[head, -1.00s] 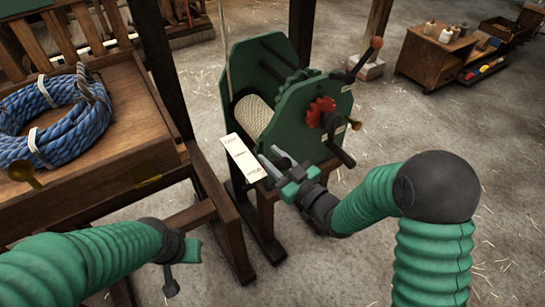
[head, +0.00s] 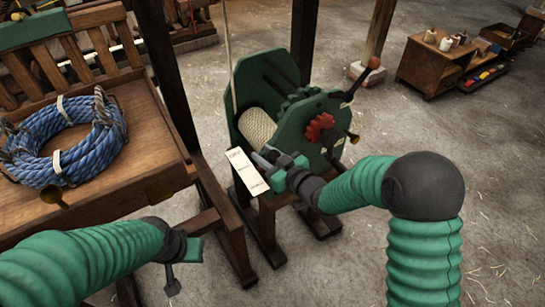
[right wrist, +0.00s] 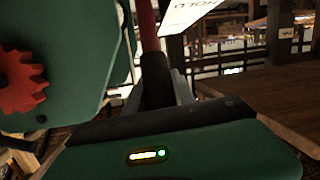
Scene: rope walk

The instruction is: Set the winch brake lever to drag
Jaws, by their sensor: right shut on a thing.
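The winch (head: 270,75) is green, with a rope drum (head: 257,125) and a red gear (head: 320,127). A white lettered plate (head: 243,168) is on its near left side; the lettering is too small to read fully. My right gripper (head: 266,163) is at the plate's right edge, partly in front of it. In the right wrist view, it is shut on the brake lever, which has a red shaft (right wrist: 146,25) and a dark lower part (right wrist: 155,78). The gripper hides the lever in the head view. My left gripper (head: 184,265) is low, away from the winch; its jaw gap is unclear.
A crank with a wooden knob (head: 373,63) rises from the winch's right side. A wooden bench (head: 105,185) with a blue rope coil (head: 65,145) stands at left. A small cabinet (head: 430,68) stands back right.

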